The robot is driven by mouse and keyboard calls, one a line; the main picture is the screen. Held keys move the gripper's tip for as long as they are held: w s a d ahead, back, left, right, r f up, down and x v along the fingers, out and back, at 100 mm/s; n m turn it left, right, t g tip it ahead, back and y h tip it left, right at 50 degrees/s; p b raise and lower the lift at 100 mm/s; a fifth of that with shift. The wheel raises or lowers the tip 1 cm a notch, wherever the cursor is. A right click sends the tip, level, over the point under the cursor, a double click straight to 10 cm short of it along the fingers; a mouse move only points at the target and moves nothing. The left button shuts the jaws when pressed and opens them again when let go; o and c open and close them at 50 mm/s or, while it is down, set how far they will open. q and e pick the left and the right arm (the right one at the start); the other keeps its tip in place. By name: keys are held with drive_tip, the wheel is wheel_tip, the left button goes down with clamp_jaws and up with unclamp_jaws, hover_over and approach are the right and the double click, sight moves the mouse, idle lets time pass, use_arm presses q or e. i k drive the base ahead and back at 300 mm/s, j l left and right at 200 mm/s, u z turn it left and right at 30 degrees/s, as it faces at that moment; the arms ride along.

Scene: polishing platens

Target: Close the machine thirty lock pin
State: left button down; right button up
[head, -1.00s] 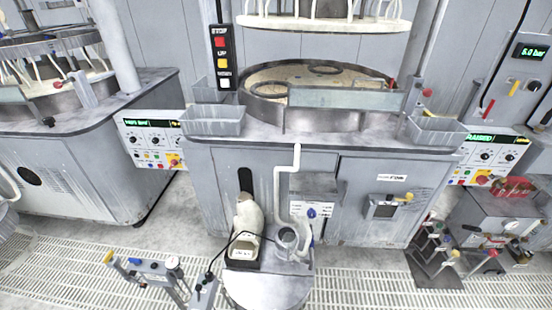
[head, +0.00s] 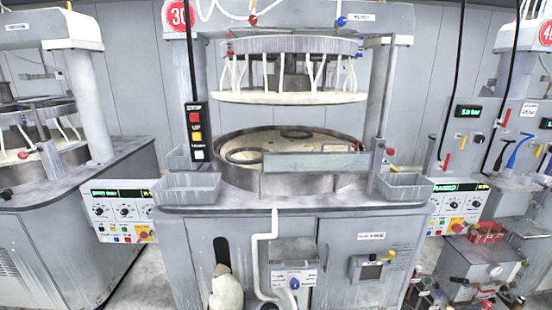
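Machine thirty (head: 335,225) stands in the middle, with a round red 30 sign (head: 180,15) at its upper left. Its upper platen (head: 290,97) hangs raised above the round basin (head: 235,180). A small red knob (head: 390,151) sits beside the right column at the basin's right. A red ball (head: 252,20) and a blue ball (head: 342,21) hang under the top beam. Which of these is the lock pin, and whether it is open, I cannot tell. Neither of my grippers is in view.
Grey trays (head: 187,187) and (head: 403,186) sit on the machine's front corners. A clear splash panel (head: 315,163) stands at the basin's front. A button box (head: 196,132) hangs at left. Neighbouring machines stand on both sides; a white sack (head: 226,290) stands in front.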

sight(390, 151)
drive_tip(key=z, duration=1)
